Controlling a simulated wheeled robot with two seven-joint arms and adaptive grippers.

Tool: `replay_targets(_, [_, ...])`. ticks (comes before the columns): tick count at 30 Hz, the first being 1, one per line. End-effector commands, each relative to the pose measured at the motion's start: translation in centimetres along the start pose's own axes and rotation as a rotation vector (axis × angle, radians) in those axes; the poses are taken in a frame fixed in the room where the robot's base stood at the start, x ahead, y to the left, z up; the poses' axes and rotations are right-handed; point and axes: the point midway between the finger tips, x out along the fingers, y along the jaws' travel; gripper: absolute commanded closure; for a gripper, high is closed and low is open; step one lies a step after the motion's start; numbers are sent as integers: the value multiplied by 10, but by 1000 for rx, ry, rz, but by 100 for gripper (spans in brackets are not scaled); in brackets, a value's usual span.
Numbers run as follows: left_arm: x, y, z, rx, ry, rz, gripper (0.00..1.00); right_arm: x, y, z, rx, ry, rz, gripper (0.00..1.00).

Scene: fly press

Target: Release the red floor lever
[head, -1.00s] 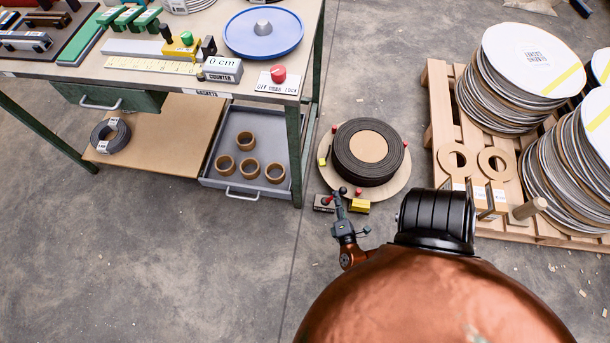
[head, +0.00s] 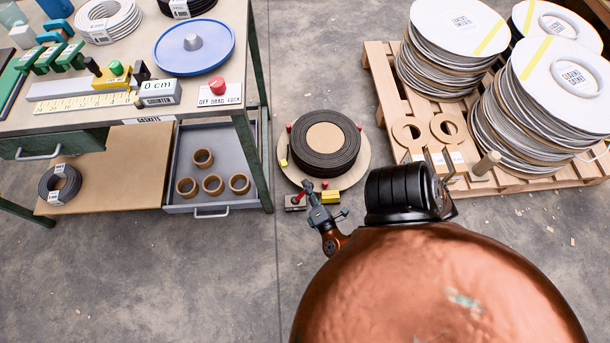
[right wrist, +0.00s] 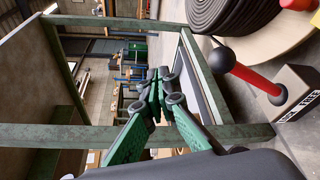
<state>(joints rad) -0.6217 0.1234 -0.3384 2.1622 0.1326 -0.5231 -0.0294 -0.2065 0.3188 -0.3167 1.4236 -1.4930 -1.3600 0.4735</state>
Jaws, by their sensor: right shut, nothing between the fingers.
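The red floor lever (right wrist: 252,80) shows in the right wrist view as a tilted red rod with a black ball knob (right wrist: 221,60), rising from a pivot on a labelled block (right wrist: 298,94). In the head view its block (head: 294,204) sits on the floor in front of the round base of the dark coil. My right gripper (right wrist: 160,78) is shut and empty, its fingertips to the left of the knob in the wrist view. In the head view my right gripper (head: 316,206) is just right of the lever and partly covers that area. My left gripper is not in view.
The dark coil (head: 326,147) lies on a round board (head: 361,164) behind the lever. A yellow block (head: 331,197) is close to the gripper. A workbench (head: 262,62) stands at left, with a grey drawer (head: 183,195) below. A pallet (head: 376,62) with stacked discs is at right.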

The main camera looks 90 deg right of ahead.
Motion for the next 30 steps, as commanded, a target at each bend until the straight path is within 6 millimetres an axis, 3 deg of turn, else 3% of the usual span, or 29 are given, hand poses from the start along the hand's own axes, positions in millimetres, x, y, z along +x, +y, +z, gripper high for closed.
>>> replay_targets(3, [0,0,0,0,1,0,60,-2,14,3,4,3,1,100])
replay_targets(9, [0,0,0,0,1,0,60,-3,23,5,4,5,2,100])
replay_targets(26, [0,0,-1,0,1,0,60,-3,23,6,5,5,1,100])
replay_targets(30, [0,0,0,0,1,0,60,-6,12,8,15,8,-61,100])
